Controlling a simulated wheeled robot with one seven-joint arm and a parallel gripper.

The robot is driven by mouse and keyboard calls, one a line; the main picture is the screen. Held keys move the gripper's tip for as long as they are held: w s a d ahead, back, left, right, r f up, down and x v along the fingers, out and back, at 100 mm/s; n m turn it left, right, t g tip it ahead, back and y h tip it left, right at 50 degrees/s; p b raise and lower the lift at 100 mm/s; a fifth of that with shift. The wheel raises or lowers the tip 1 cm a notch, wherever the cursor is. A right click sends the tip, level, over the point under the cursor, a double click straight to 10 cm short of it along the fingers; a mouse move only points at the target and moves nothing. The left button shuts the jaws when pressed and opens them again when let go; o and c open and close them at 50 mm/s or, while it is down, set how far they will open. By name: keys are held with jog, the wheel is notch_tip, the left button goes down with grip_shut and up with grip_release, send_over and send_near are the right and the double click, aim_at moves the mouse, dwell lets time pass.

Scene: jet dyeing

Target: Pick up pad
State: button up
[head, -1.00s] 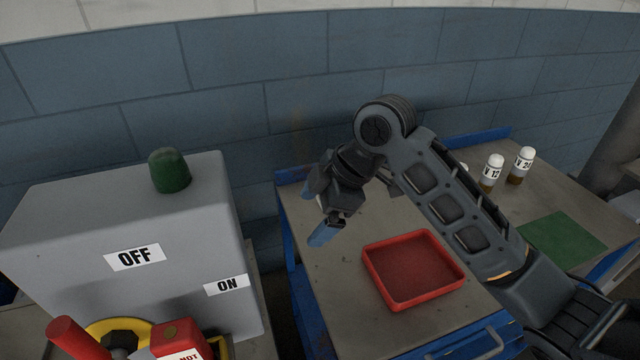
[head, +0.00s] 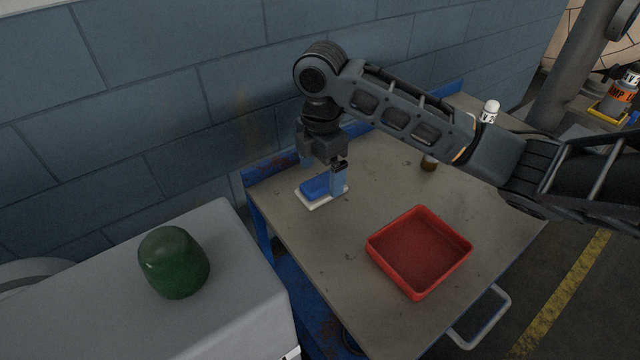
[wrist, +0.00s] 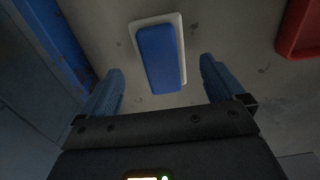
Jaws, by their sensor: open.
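The pad is a blue block (head: 314,187) lying on a white plate (head: 311,205) near the left back corner of the table. In the wrist view the blue pad (wrist: 160,58) lies ahead of and between my fingers, with the white plate's rim (wrist: 183,40) around it. My gripper (head: 334,180) points down close to the pad's right side in the head view. Whether a finger touches the pad cannot be told.
A red tray (head: 420,250) stands on the table (head: 300,230) to the right of the pad. Bottles (head: 490,111) stand farther right, partly behind my arm. A grey box with a green dome (head: 174,262) is at the lower left. The wall is close behind.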

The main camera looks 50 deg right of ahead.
aim_at(322, 181)
jog(key=shift+f, duration=1.6)
jog(key=c, duration=1.3)
jog(key=shift+o, duration=0.2)
jog(key=shift+r, duration=0.1)
jog(key=shift+r, duration=0.45)
notch_tip(322, 181, up, 3)
jog(key=shift+f, duration=0.15)
jog(key=s+d+r+b, duration=0.1)
jog(key=s+d+r, duration=0.6)
jog(key=d, duration=0.2)
jog(key=shift+d+r+b, duration=0.15)
jog(key=shift+d+b, duration=0.15)
jog(key=shift+b, duration=0.05)
